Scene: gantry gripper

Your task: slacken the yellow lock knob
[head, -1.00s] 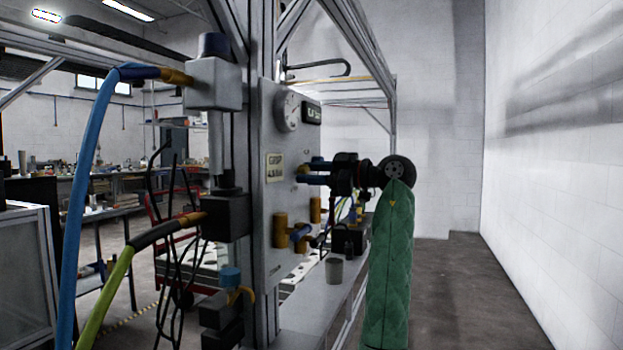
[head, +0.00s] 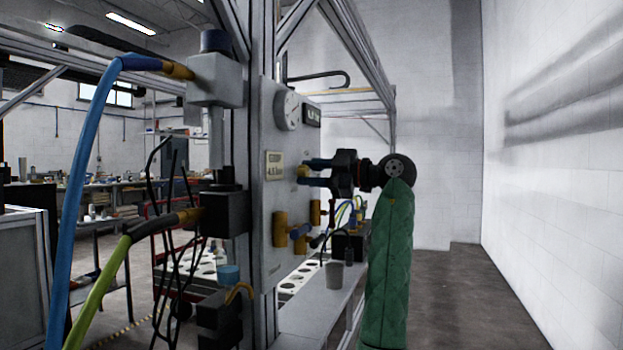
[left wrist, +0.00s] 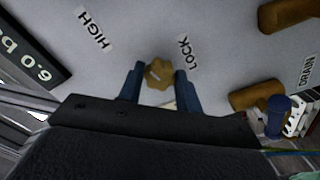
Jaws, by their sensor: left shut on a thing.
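The yellow lock knob (left wrist: 158,74) is a small lobed knob on the grey panel, beside the LOCK label (left wrist: 187,54). In the left wrist view the blue fingers of my left gripper (left wrist: 158,84) stand on both sides of it, shut on it. In the head view my left gripper (head: 312,172) reaches the panel (head: 285,205) from the right, and the knob (head: 302,171) shows partly at its fingertips. The fingers hide some of the knob there. My right gripper is in neither view.
A round gauge (head: 288,110) and a dark display (head: 312,114) sit above the knob. Yellow fittings (head: 280,230) stick out below. A grey cup (head: 333,272) stands on the bench (head: 325,300) below. Blue (head: 75,200) and green (head: 105,290) hoses hang at left. The floor at right is clear.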

